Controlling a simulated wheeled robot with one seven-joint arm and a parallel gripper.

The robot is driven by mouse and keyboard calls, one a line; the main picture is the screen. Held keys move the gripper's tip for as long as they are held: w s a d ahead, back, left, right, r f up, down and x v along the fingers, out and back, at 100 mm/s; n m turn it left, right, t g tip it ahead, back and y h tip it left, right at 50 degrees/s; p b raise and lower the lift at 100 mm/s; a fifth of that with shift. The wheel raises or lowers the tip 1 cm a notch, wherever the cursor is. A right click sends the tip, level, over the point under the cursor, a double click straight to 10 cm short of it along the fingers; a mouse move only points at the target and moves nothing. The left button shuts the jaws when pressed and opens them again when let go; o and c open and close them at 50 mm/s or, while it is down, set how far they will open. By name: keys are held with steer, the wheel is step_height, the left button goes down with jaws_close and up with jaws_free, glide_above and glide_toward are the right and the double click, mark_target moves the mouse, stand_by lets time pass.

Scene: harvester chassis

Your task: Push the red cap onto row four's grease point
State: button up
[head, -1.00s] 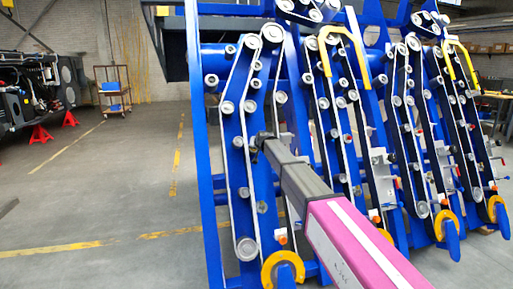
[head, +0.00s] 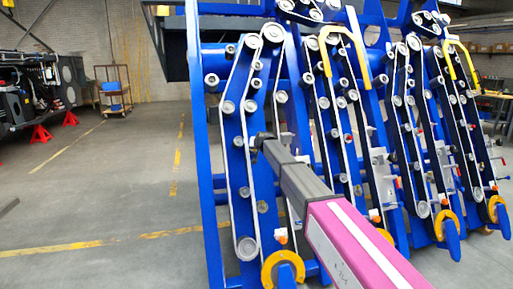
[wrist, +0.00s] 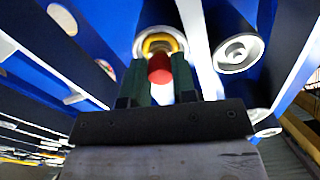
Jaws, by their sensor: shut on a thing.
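The red cap (wrist: 160,68) is between the two dark green fingers of my gripper (wrist: 160,84) in the wrist view. The fingers are shut on it. Straight beyond the cap is a round fitting (wrist: 158,42) with a yellow ring inside a silvery rim. The cap overlaps its lower part in the picture; I cannot tell whether they touch. In the head view my gripper (head: 259,143) is at the leftmost row (head: 238,160) of the blue machine, about mid-height. The cap is too small to make out there.
Grey rollers and a pale belt run close around my gripper; one roller (wrist: 238,52) is just right of the fitting. More blue rows with yellow hooks (head: 345,55) stand to the right. Open floor (head: 110,200) lies to the left.

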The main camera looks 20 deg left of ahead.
steer(key=shift+w+a, duration=0.1)
steer(key=shift+w, duration=0.05)
steer(key=v, duration=0.4)
stand_by(0.7)
steer(key=shift+x, duration=0.85)
steer(key=shift+x, duration=1.15)
stand_by(1.2)
steer(key=o, duration=1)
steer(key=shift+c, duration=0.2)
